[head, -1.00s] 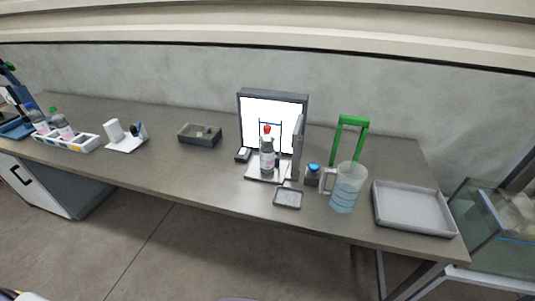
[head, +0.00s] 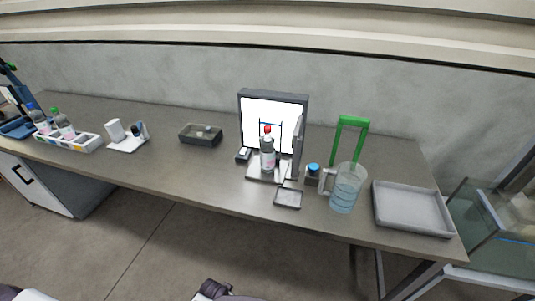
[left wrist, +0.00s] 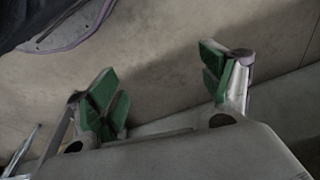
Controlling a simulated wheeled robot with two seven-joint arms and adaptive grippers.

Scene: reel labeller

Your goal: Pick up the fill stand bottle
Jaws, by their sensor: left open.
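In the head view, a clear bottle with a red cap and a pale label (head: 267,157) stands upright on a small white stand (head: 255,174), in front of a bright lit panel (head: 262,108). No gripper is near it. My left gripper (left wrist: 165,88) shows in the left wrist view, with its green-padded fingers wide apart and nothing between them; the bare floor lies behind it. The right gripper is not clearly seen in any view.
A water pitcher (head: 346,188) and a grey tray (head: 411,209) stand right of the bottle. A small dish (head: 288,198) lies in front. A dark box (head: 200,135) and a bottle rack (head: 85,145) are to the left. The table front between them is clear.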

